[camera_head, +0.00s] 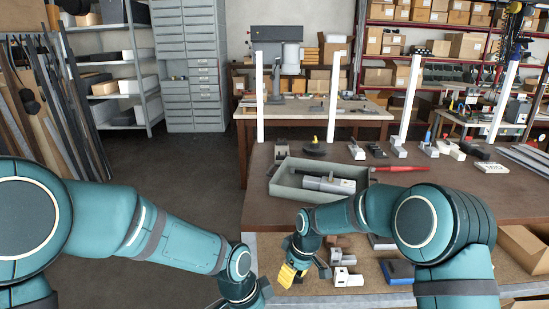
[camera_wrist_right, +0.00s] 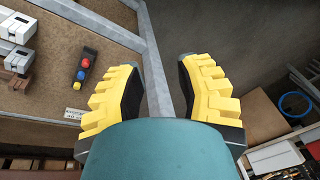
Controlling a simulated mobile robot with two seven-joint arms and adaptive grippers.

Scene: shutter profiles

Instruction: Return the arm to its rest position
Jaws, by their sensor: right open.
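My right gripper (camera_head: 292,274) has yellow, blocky fingers and hangs at the front edge of the brown workbench, over its lower shelf. In the right wrist view its two fingers (camera_wrist_right: 158,70) are spread apart with nothing held between them; a grey metal rail passes behind the gap. My right arm (camera_head: 350,213) is bent in front of the bench. My left arm (camera_head: 150,222) reaches in from the left, its wrist (camera_head: 243,289) low at the bottom edge. Its fingers do not show.
The workbench (camera_head: 225,200) holds a grey tray (camera_head: 290,192) and a red-handled tool (camera_head: 400,168). Tall white profiles (camera_head: 409,97) stand upright behind. The lower shelf (camera_wrist_right: 60,35) carries grey-white blocks (camera_wrist_right: 14,56) and a dark button box (camera_wrist_right: 82,72). Floor (camera_head: 180,180) left of the bench is clear.

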